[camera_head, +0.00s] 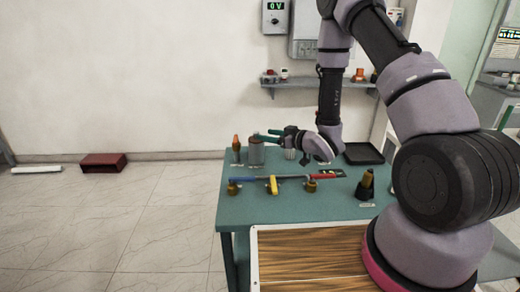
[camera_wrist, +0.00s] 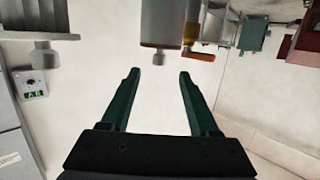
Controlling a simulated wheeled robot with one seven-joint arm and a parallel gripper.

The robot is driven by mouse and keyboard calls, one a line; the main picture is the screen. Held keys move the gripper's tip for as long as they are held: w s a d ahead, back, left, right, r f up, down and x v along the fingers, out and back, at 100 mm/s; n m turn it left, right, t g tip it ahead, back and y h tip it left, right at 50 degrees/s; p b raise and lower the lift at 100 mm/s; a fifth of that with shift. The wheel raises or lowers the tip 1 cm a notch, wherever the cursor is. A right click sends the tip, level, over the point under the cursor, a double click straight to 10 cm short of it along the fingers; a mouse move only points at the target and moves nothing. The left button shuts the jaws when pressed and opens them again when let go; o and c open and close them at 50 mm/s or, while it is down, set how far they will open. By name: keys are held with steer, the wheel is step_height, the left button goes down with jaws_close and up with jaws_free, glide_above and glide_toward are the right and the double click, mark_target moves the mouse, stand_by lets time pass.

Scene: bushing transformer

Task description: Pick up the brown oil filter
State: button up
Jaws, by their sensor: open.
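A grey-brown cylinder (camera_head: 257,155), likely the oil filter, stands upright on the teal table (camera_head: 290,208) near its far left corner. In the wrist view, which looks upside down, a grey cylinder (camera_wrist: 162,22) hangs from the top edge, beyond the fingertips and roughly between them. My gripper (camera_head: 262,135) is open near the cylinder's top in the head view. Its two green fingers (camera_wrist: 158,73) are spread with nothing between them in the wrist view. I cannot tell whether a finger touches the cylinder.
An orange-tipped part (camera_head: 236,149) stands just left of the cylinder. A brown part on a black base (camera_head: 366,184) stands at the right, and a black tray (camera_head: 363,153) lies behind. A wall shelf (camera_head: 318,84) holds small parts.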

steer(key=x, duration=0.9)
steer(key=shift+w+a+f, duration=0.15)
steer(key=shift+w+f, duration=0.05)
steer(key=shift+w, duration=0.05)
jaws_close()
stand_by(1.1)
